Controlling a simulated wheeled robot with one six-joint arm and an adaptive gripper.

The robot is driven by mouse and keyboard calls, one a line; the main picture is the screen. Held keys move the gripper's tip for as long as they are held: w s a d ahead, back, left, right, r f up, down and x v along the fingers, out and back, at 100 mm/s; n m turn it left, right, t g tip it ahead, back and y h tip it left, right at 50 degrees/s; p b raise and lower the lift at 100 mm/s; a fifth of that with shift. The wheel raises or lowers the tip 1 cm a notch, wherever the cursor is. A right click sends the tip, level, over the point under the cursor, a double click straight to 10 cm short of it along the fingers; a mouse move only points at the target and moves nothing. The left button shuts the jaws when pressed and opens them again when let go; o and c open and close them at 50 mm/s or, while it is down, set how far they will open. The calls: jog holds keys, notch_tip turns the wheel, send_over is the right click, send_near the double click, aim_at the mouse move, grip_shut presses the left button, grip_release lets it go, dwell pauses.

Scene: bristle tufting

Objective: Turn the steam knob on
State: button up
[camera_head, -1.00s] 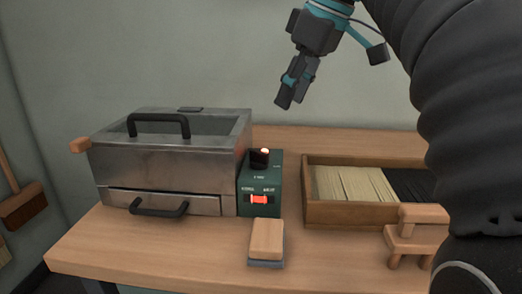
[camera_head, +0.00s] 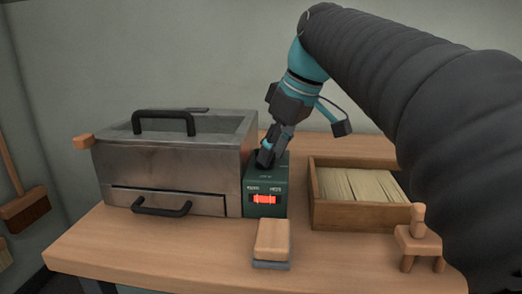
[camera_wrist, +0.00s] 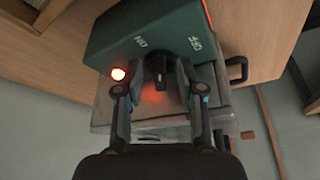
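The steam knob is a black knob on top of a small dark green control box (camera_head: 266,182). In the wrist view the knob (camera_wrist: 157,68) shows between the two fingers of my gripper (camera_wrist: 158,76), with a finger on each side and gaps beside it. In the head view my gripper (camera_head: 267,155) reaches down onto the box top and hides the knob. My gripper is open around the knob. A lit red lamp (camera_wrist: 118,74) is on the box beside the knob. A glowing red switch (camera_head: 264,198) is on the box front.
A metal steam box (camera_head: 170,170) with black handles stands close on the left. A wooden tray (camera_head: 360,216) of pale bristles stands on the right. A wooden block brush (camera_head: 272,240) lies in front, and a small wooden stand (camera_head: 418,240) is at front right.

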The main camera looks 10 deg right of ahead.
grip_shut()
dwell(0.3)
jog(key=shift+w+d+r+n+g+y+p, duration=0.15)
jog(key=shift+n+p, duration=0.15)
jog(key=shift+n, duration=0.15)
jog(key=shift+f+n+g+y+p, duration=0.1)
jog(key=shift+n+g+p, duration=0.1)
jog(key=shift+n+p, duration=0.15)
jog(key=shift+w+d+r+n+g+y+p, duration=0.15)
jog(key=shift+n+p, duration=0.1)
jog(key=shift+n, duration=0.25)
jog(key=shift+w+f+n+g+p, duration=0.15)
jog(key=shift+n+g+p, duration=0.45)
jog(key=shift+n, duration=0.9)
jog(key=shift+f, duration=0.1)
